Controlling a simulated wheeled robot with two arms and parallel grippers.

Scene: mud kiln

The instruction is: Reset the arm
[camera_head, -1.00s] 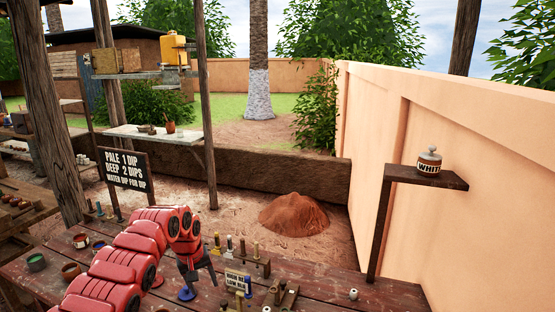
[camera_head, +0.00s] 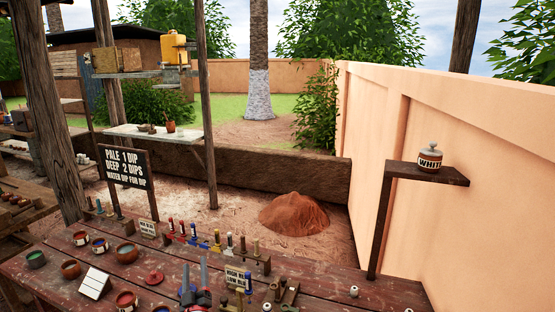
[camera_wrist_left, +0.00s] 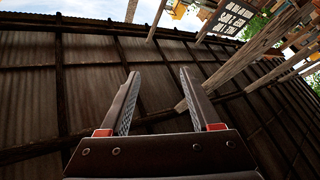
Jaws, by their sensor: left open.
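My left gripper (camera_head: 195,268) is low in the head view, in front of the red-brown worktable (camera_head: 330,285), with its two grey fingers pointing up. In the left wrist view my left gripper (camera_wrist_left: 156,78) is open, with nothing between the fingers and the dark roof sheeting (camera_wrist_left: 90,85) behind them. Most of my left arm is out of the head view. My right gripper is in neither view.
Small paint pots (camera_head: 126,254), a white card (camera_head: 95,284), a red disc (camera_head: 154,278) and a rack of coloured handles (camera_head: 192,240) stand on the table. A dark sign (camera_head: 126,169) is behind.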

